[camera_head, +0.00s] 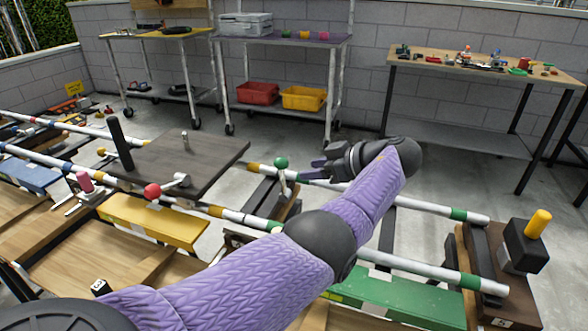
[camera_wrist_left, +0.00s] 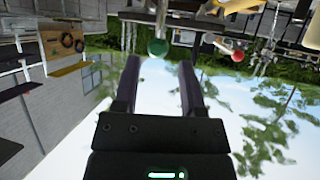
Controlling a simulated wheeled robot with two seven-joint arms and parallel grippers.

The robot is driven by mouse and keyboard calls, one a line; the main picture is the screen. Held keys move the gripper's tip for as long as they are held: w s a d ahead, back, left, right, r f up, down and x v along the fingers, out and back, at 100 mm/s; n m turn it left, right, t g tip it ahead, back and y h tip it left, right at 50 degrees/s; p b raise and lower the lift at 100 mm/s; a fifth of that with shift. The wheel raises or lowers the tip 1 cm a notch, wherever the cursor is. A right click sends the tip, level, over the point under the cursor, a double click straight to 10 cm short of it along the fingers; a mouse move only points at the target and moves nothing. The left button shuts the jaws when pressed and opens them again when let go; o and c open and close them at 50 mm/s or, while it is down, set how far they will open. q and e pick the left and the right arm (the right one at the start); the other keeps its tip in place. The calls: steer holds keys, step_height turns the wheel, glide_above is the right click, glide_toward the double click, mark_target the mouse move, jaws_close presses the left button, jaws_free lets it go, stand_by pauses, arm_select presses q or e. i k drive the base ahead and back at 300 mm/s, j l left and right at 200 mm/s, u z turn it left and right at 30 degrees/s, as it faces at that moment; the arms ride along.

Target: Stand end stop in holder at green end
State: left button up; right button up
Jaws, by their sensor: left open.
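A black block with a yellow peg (camera_head: 525,244) stands at the right end of the rails; I cannot tell for sure whether it is the end stop. Dark wooden end pieces (camera_head: 487,262) sit there beside green bands (camera_head: 468,281) on the white rails. A green-knobbed lever (camera_head: 281,162) stands upright mid-rail. My left gripper (camera_head: 304,169) is open and empty, just right of the green knob. In the left wrist view, the green knob (camera_wrist_left: 157,47) shows between and beyond the open fingers (camera_wrist_left: 158,75). My right gripper is out of view.
A dark plate (camera_head: 190,155) with a black post (camera_head: 120,143) lies across the rails at left, with a red knob (camera_head: 152,190). A green board (camera_head: 400,296) and yellow board (camera_head: 155,222) lie below. Benches (camera_head: 470,64) stand behind. My left arm crosses over the rails.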

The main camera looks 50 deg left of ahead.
mark_target(528, 252)
steer(key=k+l, duration=0.85)
